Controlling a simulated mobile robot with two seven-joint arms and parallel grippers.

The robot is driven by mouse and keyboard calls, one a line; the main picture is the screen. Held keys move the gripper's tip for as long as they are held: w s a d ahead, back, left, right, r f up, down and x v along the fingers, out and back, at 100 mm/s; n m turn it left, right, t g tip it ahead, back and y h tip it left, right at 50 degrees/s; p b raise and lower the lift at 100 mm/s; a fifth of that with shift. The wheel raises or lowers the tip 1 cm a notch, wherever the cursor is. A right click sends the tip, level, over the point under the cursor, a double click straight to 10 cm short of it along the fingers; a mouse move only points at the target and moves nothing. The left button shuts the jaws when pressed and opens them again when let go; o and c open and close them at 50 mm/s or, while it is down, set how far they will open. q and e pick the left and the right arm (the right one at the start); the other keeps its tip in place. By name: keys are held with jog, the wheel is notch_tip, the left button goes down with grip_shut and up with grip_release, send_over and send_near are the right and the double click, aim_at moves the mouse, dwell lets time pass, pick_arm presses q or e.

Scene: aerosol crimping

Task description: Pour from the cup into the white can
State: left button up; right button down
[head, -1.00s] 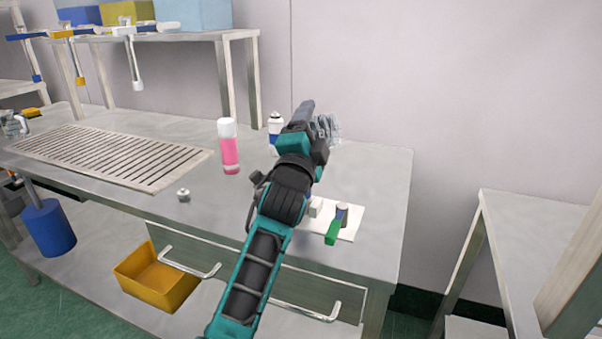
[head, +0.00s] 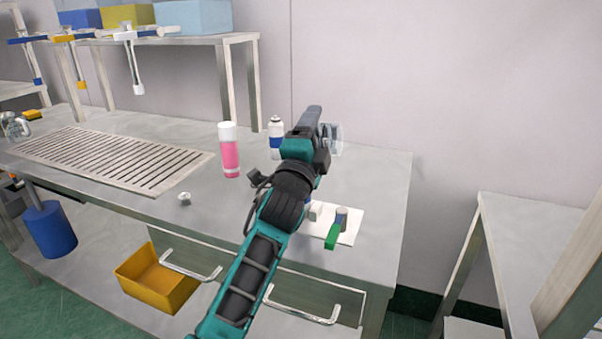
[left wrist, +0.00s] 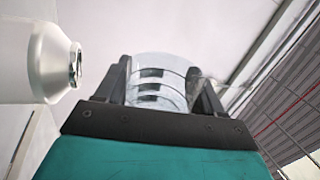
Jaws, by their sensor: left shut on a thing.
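The white can (head: 276,136), with a blue band and a metal neck, stands upright on the bench, just left of my left gripper (head: 318,131). In the left wrist view the can (left wrist: 32,62) lies sideways across the left, its neck pointing right. My left gripper is shut on the clear cup (head: 334,139), which shows between the fingers in the left wrist view (left wrist: 158,78). The cup looks tilted, beside the can and apart from it. Its contents and exact tilt are hard to tell. My right gripper is not in view.
A pink bottle with a white cap (head: 229,150) stands left of the can. A small cap-like part (head: 184,199) and a slotted grate (head: 100,158) are further left.

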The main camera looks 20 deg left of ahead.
pick_arm(q)
jog(key=shift+d+r+m, duration=0.15)
jog(key=shift+r+m, duration=0.1)
jog(key=shift+m, duration=0.45)
jog(key=shift+d+f+m+h, duration=0.15)
jog(key=shift+f+m+h, duration=0.05)
jog(key=shift+m+h, duration=0.2)
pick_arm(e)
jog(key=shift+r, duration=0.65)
pick_arm(q)
jog(key=m+p, duration=0.1)
jog(key=m+h+p, duration=0.1)
jog(key=m, duration=0.1)
jog(key=shift+d+r+h, duration=0.2)
jog(key=shift+d+h, duration=0.1)
jog(key=shift+d+f+m+p, duration=0.1)
jog(key=shift+m+p, duration=0.3)
jog(key=shift+m, duration=0.2)
jog(key=shift+d+f+m+h, duration=0.1)
jog(key=shift+f+m+h, duration=0.05)
jog(key=shift+m+h, duration=0.15)
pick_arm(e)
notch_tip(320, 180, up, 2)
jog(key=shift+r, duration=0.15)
